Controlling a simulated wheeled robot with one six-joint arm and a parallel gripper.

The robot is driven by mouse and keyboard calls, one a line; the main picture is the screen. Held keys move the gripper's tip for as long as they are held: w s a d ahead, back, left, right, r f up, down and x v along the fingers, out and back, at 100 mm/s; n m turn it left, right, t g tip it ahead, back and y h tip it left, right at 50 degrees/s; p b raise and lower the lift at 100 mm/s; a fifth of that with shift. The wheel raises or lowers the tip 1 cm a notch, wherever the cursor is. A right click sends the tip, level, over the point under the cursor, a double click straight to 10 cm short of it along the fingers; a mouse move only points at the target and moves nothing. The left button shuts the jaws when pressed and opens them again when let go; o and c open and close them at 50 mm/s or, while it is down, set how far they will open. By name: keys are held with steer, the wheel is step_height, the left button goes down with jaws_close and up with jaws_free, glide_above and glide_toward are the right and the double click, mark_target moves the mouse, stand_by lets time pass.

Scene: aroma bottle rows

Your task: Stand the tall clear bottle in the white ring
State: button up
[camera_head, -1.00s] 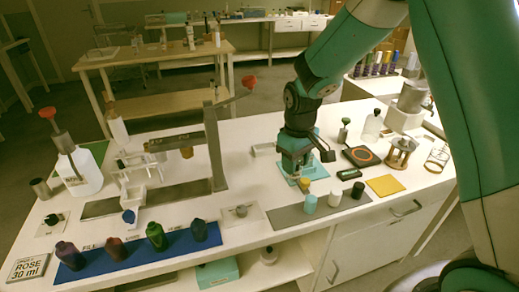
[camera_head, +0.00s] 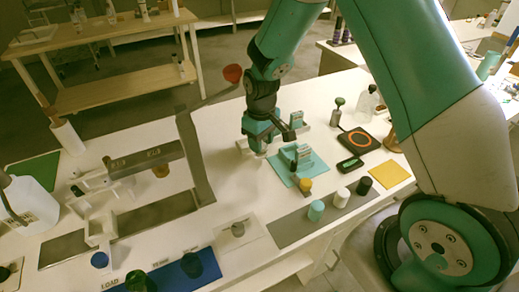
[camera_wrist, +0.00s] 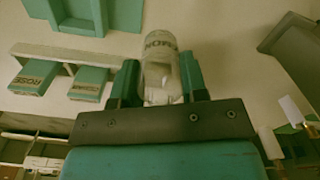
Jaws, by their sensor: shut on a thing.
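My gripper (camera_head: 262,142) is low over the white bench, to the left of the teal tray, and is shut on a bottle. In the wrist view the bottle (camera_wrist: 160,68) is pale and see-through, with a label of dark letters, between the two teal fingers (camera_wrist: 160,85). In the head view the bottle is mostly hidden by the gripper, and I cannot tell whether its base touches the bench. I cannot make out a white ring for certain in either view.
The teal tray (camera_head: 310,174) with upright blocks stands right of my gripper. A grey post with an arm (camera_head: 195,160) stands to the left. A black plate with an orange ring (camera_head: 360,142), a yellow mat (camera_head: 389,175) and a grey strip (camera_head: 290,232) with small bottles lie right.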

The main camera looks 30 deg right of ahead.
steer(key=shift+f, duration=2)
steer(key=shift+f, duration=0.15)
steer(key=o, duration=1)
steer(key=shift+o, duration=0.2)
